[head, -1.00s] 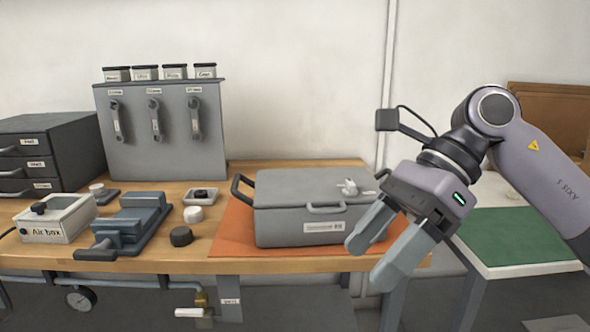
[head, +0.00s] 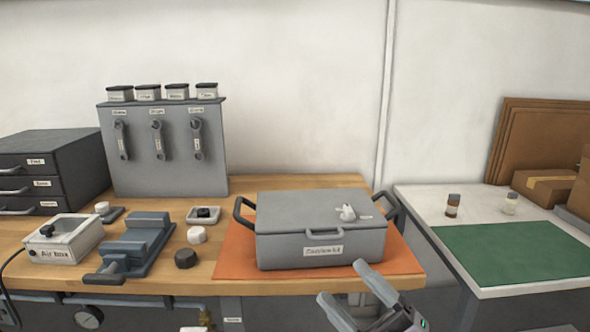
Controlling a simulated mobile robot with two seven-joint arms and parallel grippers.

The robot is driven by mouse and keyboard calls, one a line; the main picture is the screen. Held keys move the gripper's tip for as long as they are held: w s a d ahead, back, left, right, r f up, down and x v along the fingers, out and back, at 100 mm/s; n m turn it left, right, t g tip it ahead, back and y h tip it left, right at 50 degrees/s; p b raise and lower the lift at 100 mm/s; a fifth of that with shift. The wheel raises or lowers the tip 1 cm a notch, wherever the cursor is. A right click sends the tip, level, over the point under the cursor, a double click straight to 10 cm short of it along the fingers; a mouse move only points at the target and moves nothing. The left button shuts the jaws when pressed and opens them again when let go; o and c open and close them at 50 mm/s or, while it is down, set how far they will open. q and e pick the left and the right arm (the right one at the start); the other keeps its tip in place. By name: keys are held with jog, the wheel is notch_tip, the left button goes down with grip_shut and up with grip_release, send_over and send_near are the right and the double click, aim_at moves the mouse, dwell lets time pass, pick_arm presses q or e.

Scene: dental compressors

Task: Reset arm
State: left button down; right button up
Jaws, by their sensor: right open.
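My right gripper (head: 357,296) shows at the bottom of the head view, right of centre. Its two grey fingers are spread and nothing is between them. It is in front of the wooden workbench's (head: 236,183) front edge, below and to the right of the grey lidded case (head: 280,242). Only the fingers and part of the gripper body show; the rest of the right arm is out of frame. My left gripper is not in view.
The case sits on an orange mat (head: 232,268). A vise (head: 137,243), a white air box (head: 63,240), knobs and a tool panel (head: 160,178) are to the left. A white side table (head: 411,198) with a green mat (head: 515,252), two small bottles and cardboard boxes stands right.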

jog(key=s+d+f+m+t+h+p, duration=0.1)
jog(key=s+d+f+m+h, duration=0.1)
jog(key=d+f+m+h, duration=0.35)
jog(key=s+d+f+m+t+h+p, duration=0.1)
jog(key=d+f+m+h, duration=0.1)
jog(key=f+m+h, duration=0.65)
jog(key=s+d+f+m+g+h, duration=0.1)
jog(key=s+d+f+m+g, duration=0.1)
jog(key=s+f, duration=0.5)
jog(key=s+d+f+m+g+h+p, duration=0.1)
jog(key=s+d+f+m+g, duration=0.1)
jog(key=s+f+m+g, duration=0.3)
notch_tip(320, 180, down, 4)
jog(key=shift+s+d+r+h+p, duration=0.3)
jog(key=shift+s+d+h, duration=0.1)
jog(key=shift+s, duration=0.55)
